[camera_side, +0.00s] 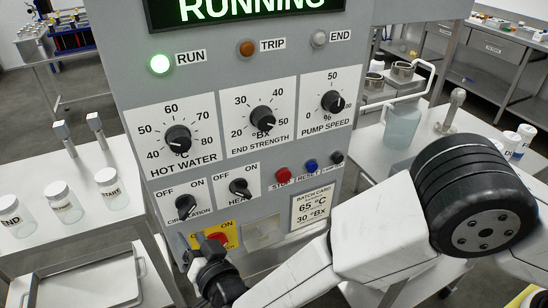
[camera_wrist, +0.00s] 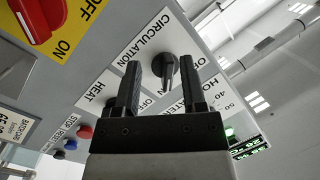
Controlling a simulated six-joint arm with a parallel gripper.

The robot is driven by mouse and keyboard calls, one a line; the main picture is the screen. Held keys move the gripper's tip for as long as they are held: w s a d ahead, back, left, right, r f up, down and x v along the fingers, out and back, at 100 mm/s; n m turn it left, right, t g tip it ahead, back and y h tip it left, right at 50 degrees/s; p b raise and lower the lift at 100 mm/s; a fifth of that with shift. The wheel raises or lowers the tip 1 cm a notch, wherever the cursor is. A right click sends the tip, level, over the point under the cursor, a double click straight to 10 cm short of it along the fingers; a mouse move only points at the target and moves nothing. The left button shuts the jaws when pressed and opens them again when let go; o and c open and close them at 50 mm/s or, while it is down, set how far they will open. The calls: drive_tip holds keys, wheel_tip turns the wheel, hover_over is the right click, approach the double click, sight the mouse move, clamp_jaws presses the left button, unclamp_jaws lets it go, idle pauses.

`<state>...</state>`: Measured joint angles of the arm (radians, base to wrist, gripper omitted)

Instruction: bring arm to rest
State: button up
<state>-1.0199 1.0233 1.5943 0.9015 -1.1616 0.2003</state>
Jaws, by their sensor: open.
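My gripper (camera_side: 206,262) is low in front of the grey control panel (camera_side: 215,105), near the red switch on a yellow plate (camera_side: 217,238). In the wrist view its two black fingers (camera_wrist: 160,66) stand apart, with nothing seen held. The circulation knob (camera_wrist: 166,66) shows between them in that picture; contact cannot be made out. The circulation knob (camera_side: 186,207) and heat knob (camera_side: 240,187) also show in the side view. The display (camera_side: 250,8) reads RUNNING and the green RUN lamp (camera_side: 160,64) is lit.
A clear jug (camera_side: 402,125) stands behind on the right bench. Red stop (camera_side: 283,175) and blue reset (camera_side: 311,166) buttons sit above the batch card (camera_side: 313,203).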

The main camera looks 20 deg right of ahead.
wheel_tip(320, 180, down, 4)
drive_tip(key=s+d+n+g+y, duration=0.1)
drive_tip(key=d+n+g, duration=0.1)
drive_tip(key=d+g, duration=0.1)
drive_tip(key=d+r+n+g+h, duration=0.1)
drive_tip(key=d+r+g, duration=0.15)
drive_tip(key=d, duration=0.85)
drive_tip(key=d+r+n+g+h, duration=0.15)
drive_tip(key=d+g, duration=0.25)
drive_tip(key=d, duration=0.7)
drive_tip(key=s+d+r+g+h, duration=0.1)
drive_tip(key=s+d+g, duration=0.1)
drive_tip(key=s+d, duration=0.4)
drive_tip(key=s+d+r+g+h, duration=0.1)
drive_tip(key=s+d+g, duration=0.2)
drive_tip(key=s+d, duration=0.4)
drive_tip(key=d, duration=0.7)
drive_tip(key=shift+s+r, duration=0.2)
drive_tip(key=shift+r, duration=0.1)
